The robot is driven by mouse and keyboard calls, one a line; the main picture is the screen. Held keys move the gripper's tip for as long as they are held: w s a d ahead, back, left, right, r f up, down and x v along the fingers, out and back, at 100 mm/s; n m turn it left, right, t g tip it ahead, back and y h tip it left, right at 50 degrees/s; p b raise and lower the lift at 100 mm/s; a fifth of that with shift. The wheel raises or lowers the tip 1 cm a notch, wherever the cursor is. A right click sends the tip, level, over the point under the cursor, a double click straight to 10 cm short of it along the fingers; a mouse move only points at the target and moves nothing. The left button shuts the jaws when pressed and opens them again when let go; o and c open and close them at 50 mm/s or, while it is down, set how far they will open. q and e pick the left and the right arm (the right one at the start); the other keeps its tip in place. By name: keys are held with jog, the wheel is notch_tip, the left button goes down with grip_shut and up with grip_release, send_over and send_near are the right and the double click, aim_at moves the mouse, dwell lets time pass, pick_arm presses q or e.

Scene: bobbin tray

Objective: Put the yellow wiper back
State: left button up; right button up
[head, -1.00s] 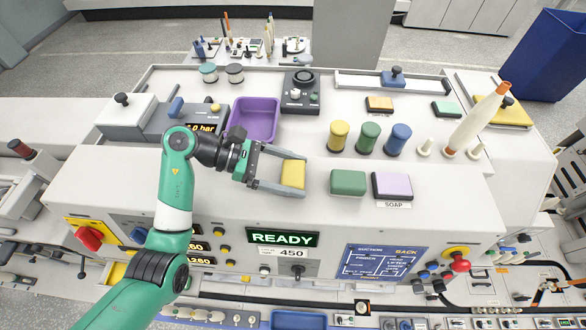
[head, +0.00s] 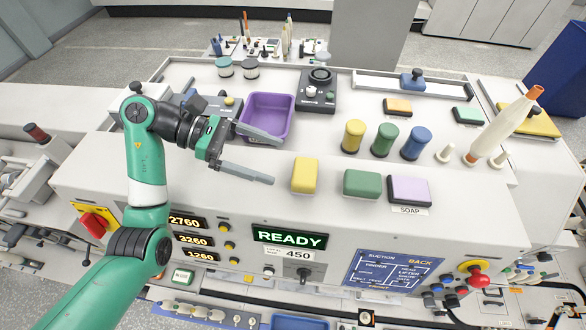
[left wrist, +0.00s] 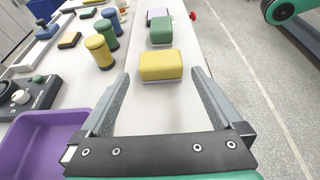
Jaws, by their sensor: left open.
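The yellow wiper (head: 304,176) is a small block with a pale base. It sits on the machine's light top, at the left end of a row with a green block (head: 361,184) and a lilac SOAP block (head: 409,189). My left gripper (head: 277,160) is open and empty, just left of the wiper, its fingers pointing at it. In the left wrist view the wiper (left wrist: 160,66) lies ahead, beyond the open fingertips and roughly centred between them, with the green block behind it. My right gripper is not in view.
A purple tray (head: 290,130) stands behind my left gripper. Yellow, green and blue bobbins (head: 385,139) stand behind the row of blocks. A tall white cone (head: 503,127) with an orange tip is at the right. The front panel drops away below the row.

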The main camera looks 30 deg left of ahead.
pick_arm(q)
jog(key=v, duration=0.3)
jog(key=shift+s+a+r, duration=0.1)
jog(key=shift+a, duration=0.1)
jog(key=shift+d+r, duration=0.1)
